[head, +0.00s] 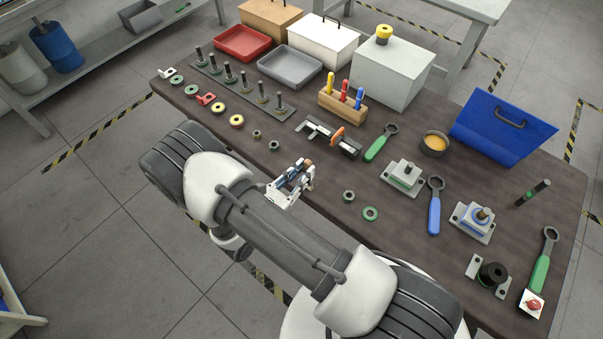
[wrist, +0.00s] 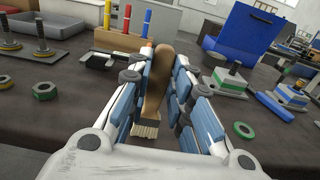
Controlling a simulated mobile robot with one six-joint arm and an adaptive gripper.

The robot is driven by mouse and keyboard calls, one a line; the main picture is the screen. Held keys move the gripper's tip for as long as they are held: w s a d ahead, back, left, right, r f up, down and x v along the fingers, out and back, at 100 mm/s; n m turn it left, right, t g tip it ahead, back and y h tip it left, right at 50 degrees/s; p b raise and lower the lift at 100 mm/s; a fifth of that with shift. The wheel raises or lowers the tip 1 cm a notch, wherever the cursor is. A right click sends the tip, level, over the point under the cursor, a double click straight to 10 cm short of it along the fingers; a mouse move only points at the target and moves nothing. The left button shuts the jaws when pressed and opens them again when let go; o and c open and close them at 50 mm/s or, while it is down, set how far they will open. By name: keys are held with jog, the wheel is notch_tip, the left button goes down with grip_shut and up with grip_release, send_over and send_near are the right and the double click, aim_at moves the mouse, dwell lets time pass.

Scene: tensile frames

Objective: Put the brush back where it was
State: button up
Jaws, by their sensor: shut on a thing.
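The brush has a brown wooden handle (wrist: 154,88) and pale bristles (wrist: 146,130), which are at the near, lower end in the wrist view. My gripper (wrist: 163,65) is shut on the handle, with a blue-padded finger on each side. In the head view, my gripper (head: 293,180) is above the front part of the dark workbench (head: 330,188), and only a small brown part of the brush (head: 307,163) shows. I cannot tell exactly how high the brush is above the bench.
A vise-like tool (head: 330,137) and a wooden holder (head: 343,107) with coloured handles stand behind my gripper. A row of studs (head: 244,83) stands left.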

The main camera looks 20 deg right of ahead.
jog(key=shift+f, duration=0.1)
jog(key=o, duration=0.9)
